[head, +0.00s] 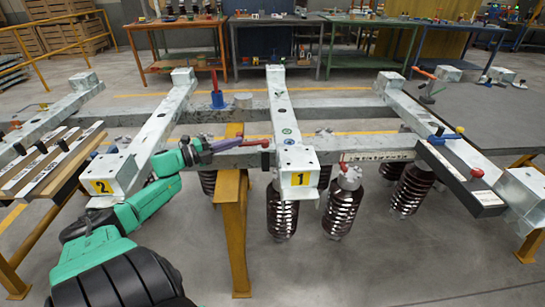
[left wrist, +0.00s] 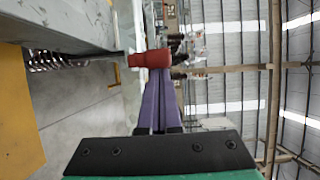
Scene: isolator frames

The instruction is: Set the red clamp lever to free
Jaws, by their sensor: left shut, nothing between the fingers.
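A red lever grip (head: 259,143) lies about level along the grey cross beam, left of the bracket marked 1. It also shows in the left wrist view as a red cylinder (left wrist: 150,59) on a thin dark rod. My left gripper (head: 236,143), with purple fingers, is shut and empty. Its tips (left wrist: 160,72) are right at the red grip, which is not between them; whether they touch it, I cannot tell. The lever's pivot is partly hidden. Another red lever (head: 215,82) stands upright on a blue base farther back. My right gripper is in neither view.
Bracket 1 (head: 299,180) and bracket 2 (head: 108,181) stand on the frame's front. A yellow post (head: 232,225) supports the beam. Ribbed insulators (head: 282,212) hang below it. Open floor is in front.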

